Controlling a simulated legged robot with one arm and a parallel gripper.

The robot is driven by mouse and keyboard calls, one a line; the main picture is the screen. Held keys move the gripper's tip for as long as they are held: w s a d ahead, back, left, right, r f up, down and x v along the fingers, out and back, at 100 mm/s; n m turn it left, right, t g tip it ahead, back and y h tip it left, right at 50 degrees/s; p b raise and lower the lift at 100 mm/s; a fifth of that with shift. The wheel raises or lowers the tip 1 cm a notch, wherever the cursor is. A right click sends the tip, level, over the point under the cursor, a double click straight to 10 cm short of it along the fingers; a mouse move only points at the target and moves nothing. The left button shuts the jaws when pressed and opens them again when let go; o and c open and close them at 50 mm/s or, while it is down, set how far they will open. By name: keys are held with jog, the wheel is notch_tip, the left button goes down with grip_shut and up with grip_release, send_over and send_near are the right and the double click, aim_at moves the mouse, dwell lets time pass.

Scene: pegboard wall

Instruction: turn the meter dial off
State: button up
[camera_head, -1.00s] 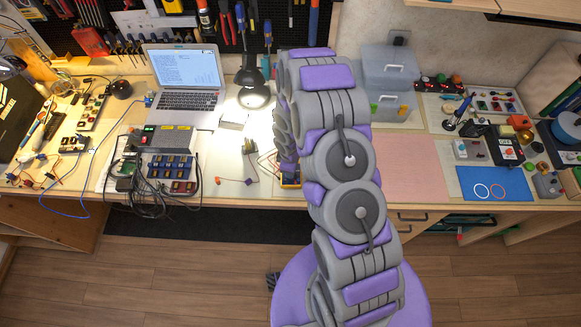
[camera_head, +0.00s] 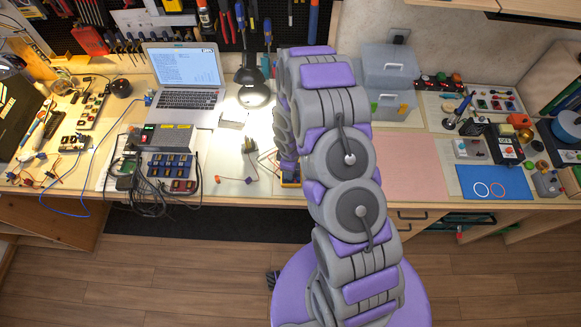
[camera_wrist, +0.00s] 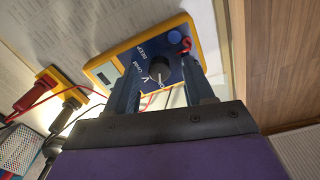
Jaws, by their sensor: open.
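The meter (camera_wrist: 103,73) is a yellow-framed blue unit with a pale display, printed white lettering and a black round dial (camera_wrist: 160,69). It appears tilted in the wrist view. The dial has a pale pointer mark. My gripper (camera_wrist: 159,76) is open, with one finger on each side of the dial in the picture. I cannot tell whether either finger touches it. My gripper is hidden in that view.
A red lead (camera_wrist: 186,43) plugs into the meter beside my right finger. Yellow-based connectors (camera_wrist: 58,88) with cables lie to the left. In the head view, a lamp (camera_head: 252,85), a laptop (camera_head: 186,75) and a power supply (camera_head: 166,138) stand left of my arm. A pink mat (camera_head: 408,168) lies clear.

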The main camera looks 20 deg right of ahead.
notch_tip(320, 180, up, 17)
jog(key=p, duration=0.1)
jog(key=shift+s, duration=0.15)
dwell(0.4)
jog(key=shift+a+r, duration=0.1)
jog(key=shift+r, duration=0.05)
dwell(0.3)
jog(key=s+d+r+m+b, duration=0.25)
jog(key=s+r+m, duration=0.35)
jog(key=s+r, duration=0.8)
jog(key=s+r+m+g+b, duration=0.1)
jog(key=s+r+m, duration=0.1)
jog(key=s, duration=0.6)
jog(key=s+a+r+m+g+b, duration=0.1)
jog(key=s+r+m, duration=0.2)
jog(key=s, duration=0.6)
jog(key=shift+a+m+b, duration=0.3)
jog(key=shift+m+b, duration=0.05)
jog(key=shift+m, duration=0.25)
jog(key=shift+s, duration=0.1)
